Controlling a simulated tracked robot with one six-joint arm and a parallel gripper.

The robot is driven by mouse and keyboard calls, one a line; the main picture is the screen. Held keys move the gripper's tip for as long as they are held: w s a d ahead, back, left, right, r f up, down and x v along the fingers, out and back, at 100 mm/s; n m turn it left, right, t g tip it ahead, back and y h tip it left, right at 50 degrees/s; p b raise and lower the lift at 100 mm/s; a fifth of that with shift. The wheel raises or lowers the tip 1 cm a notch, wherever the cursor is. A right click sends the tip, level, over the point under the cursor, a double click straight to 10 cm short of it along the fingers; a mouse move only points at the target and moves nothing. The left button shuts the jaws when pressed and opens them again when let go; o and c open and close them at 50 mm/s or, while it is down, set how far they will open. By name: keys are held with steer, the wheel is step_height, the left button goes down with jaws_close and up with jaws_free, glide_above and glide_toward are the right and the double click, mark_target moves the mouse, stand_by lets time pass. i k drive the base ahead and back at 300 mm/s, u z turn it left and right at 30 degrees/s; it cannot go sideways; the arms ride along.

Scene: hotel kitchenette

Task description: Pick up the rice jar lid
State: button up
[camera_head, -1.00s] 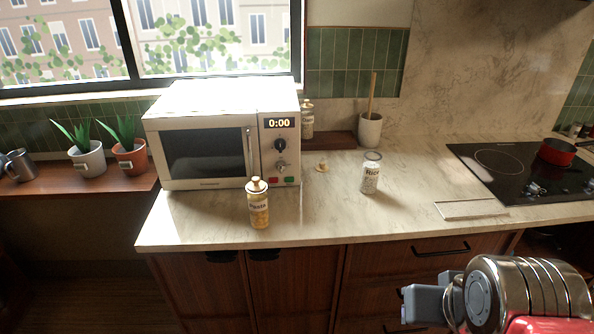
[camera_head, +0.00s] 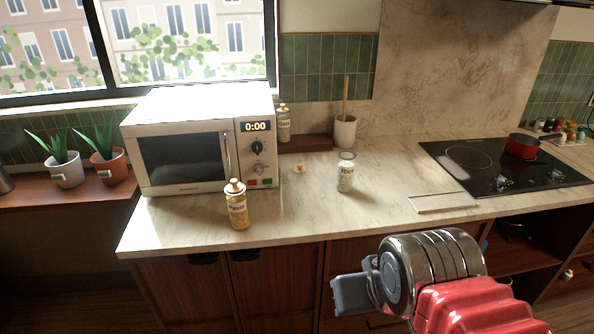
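The rice jar (camera_head: 346,176) stands upright and uncovered on the marble counter, right of the microwave. A small tan lid with a knob (camera_head: 299,168) lies on the counter to the left of the jar, apart from it; it looks like the rice jar lid. My gripper (camera_head: 352,295) is at the lower right, in front of the counter's front edge and well short of the lid. It is seen from the side and behind, so I cannot tell whether its fingers are apart. Nothing shows held in it.
A lidded pasta jar (camera_head: 237,207) stands near the counter's front, before the microwave (camera_head: 197,140). Another jar (camera_head: 283,124) and a utensil crock (camera_head: 344,131) stand at the back. A flat panel (camera_head: 443,202) and the cooktop (camera_head: 500,168) with a red pot (camera_head: 523,146) are right.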

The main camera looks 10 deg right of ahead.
mark_target(299, 170)
steer(key=i, duration=1)
